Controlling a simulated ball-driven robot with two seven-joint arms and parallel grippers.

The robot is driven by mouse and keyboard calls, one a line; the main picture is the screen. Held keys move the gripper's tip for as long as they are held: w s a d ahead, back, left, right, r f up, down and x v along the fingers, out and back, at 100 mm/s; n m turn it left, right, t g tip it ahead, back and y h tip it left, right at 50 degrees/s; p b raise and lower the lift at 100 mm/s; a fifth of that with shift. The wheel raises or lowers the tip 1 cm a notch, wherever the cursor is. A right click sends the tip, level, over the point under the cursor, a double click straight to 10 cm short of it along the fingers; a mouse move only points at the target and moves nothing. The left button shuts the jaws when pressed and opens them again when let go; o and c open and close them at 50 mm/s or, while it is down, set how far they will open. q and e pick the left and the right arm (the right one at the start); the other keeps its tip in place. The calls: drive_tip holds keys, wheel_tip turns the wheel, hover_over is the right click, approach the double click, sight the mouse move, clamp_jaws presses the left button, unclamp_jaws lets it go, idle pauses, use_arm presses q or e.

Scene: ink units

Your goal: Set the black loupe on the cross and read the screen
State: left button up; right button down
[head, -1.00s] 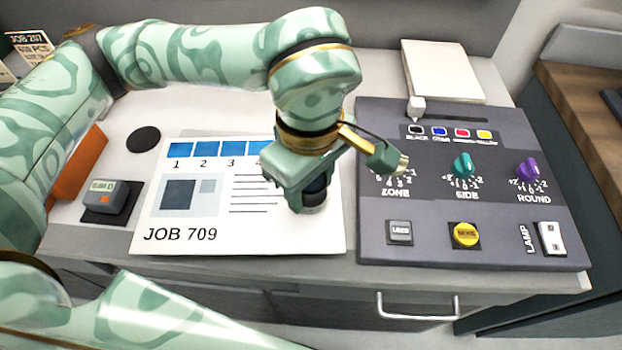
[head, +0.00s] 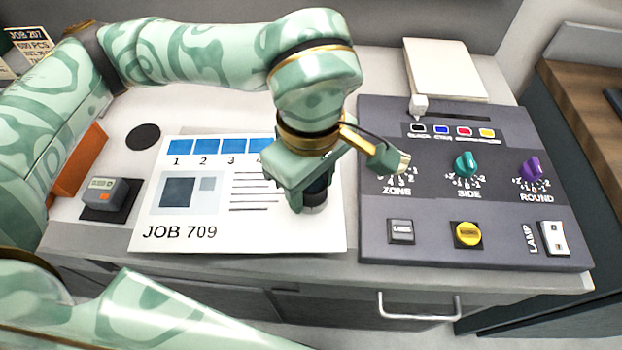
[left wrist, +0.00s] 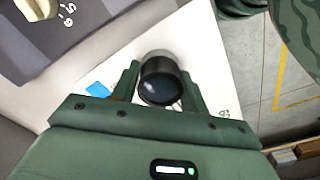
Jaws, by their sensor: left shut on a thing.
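My left gripper (head: 314,192) points down over the right part of the printed job sheet (head: 190,218). It is shut on the black loupe (head: 316,197), a short dark cylinder with a clear base. In the left wrist view the loupe (left wrist: 160,82) sits upright between the two fingers (left wrist: 158,92). Its base is at or just above the sheet; I cannot tell if it touches. No cross shows; the gripper and loupe cover that part of the sheet. A small grey device with a little screen (head: 102,184) stands left of the sheet. My right gripper is not in view.
A dark control console (head: 440,205) with knobs and buttons stands right of the sheet, close to my gripper. A black disc (head: 143,137) and an orange block (head: 80,160) lie at the left. A white paper stack (head: 443,68) is behind the console. The desk's front edge is near.

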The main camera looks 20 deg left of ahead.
use_arm(q)
drive_tip(key=shift+r, duration=0.1)
drive_tip(key=shift+r+p, duration=0.95)
drive_tip(key=shift+r, duration=0.55)
drive_tip(key=shift+f, duration=0.1)
idle(0.5)
